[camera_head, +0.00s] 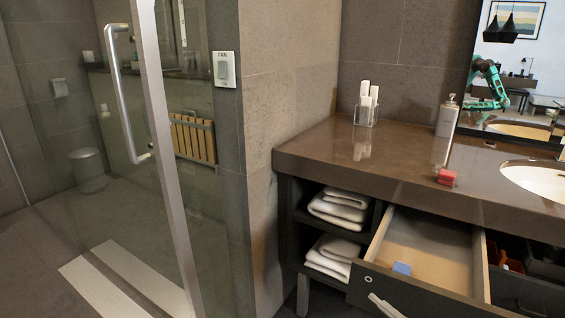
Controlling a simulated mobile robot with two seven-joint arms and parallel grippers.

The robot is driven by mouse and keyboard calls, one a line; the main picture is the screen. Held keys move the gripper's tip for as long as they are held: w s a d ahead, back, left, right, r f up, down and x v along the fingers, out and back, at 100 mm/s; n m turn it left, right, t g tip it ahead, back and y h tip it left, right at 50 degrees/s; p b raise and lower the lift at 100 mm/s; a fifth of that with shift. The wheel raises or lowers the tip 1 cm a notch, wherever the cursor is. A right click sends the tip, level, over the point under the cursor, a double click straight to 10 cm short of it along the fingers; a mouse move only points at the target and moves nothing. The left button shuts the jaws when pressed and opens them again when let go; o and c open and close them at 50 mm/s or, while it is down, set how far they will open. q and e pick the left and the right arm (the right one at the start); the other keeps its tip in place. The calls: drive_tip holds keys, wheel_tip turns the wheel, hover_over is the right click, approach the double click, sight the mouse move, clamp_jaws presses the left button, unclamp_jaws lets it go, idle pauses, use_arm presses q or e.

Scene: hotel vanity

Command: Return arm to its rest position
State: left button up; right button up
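Neither of my grippers shows directly in the head view. A teal robot arm (487,84) appears only as a reflection in the mirror at the upper right; its gripper state cannot be made out there. The vanity drawer (430,252) stands pulled open at the lower right. A small blue item (402,268) lies inside it near the front. A small red item (446,177) sits on the brown countertop (400,150) near the front edge, left of the sink (540,180).
A soap dispenser (447,117) and a clear holder with white items (366,108) stand on the counter. Folded towels (340,205) fill shelves below. Dark compartments (520,285) with small items lie right of the drawer's pale interior. A glass shower door (165,150) stands at left.

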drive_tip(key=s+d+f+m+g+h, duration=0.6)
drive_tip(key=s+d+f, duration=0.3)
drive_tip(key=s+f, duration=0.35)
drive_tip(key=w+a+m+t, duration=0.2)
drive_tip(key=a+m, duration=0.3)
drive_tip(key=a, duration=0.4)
use_arm(q)
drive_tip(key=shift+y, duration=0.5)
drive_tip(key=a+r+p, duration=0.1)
drive_tip(key=p, duration=0.2)
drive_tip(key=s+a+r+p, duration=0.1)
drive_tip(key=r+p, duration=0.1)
drive_tip(key=p, duration=0.1)
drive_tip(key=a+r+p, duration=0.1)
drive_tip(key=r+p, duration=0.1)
drive_tip(key=p, duration=0.1)
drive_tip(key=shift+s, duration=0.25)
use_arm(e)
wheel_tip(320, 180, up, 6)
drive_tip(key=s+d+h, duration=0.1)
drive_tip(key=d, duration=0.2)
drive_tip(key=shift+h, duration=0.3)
